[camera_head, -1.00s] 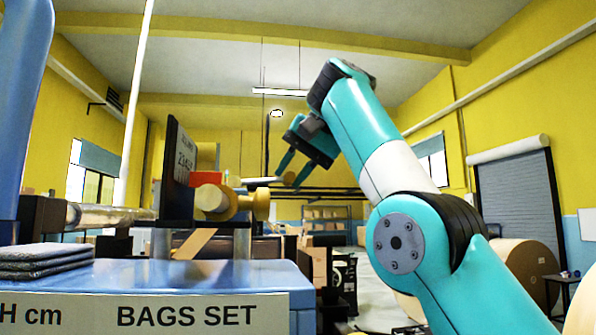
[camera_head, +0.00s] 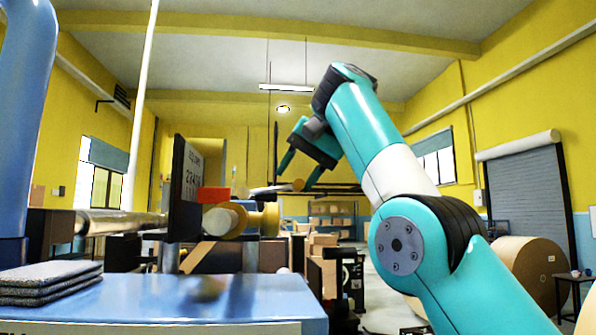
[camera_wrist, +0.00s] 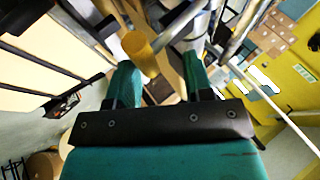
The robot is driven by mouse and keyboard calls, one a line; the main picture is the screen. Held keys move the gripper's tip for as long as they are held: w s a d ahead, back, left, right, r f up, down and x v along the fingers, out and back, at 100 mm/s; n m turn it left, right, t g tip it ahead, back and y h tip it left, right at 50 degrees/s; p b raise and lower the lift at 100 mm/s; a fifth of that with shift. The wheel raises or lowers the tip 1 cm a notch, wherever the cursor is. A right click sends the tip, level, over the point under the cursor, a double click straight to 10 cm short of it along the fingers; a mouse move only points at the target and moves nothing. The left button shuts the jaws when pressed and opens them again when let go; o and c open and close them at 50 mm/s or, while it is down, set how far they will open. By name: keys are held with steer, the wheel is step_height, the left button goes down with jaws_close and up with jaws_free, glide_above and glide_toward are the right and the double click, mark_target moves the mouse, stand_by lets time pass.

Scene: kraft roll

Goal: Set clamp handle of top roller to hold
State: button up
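In the wrist view a yellow cylinder (camera_wrist: 140,52) shows ahead between the fingers of my gripper (camera_wrist: 158,75), nearer the left finger. Whether it touches cannot be told.
A dark upright panel with numbers (camera_head: 186,190) stands left of the lever. A blue machine top (camera_head: 240,300) with stacked grey pads (camera_head: 50,280) lies in front. Large kraft rolls (camera_head: 528,275) stand at the right. Shelves with boxes (camera_head: 325,215) are far behind.

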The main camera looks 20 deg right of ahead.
step_height(320, 180, up, 18)
steer(key=s+p, duration=0.1)
steer(key=p, duration=1.3)
steer(key=shift+s+p, duration=0.15)
steer(key=shift+p, duration=0.15)
steer(key=shift+f, duration=0.2)
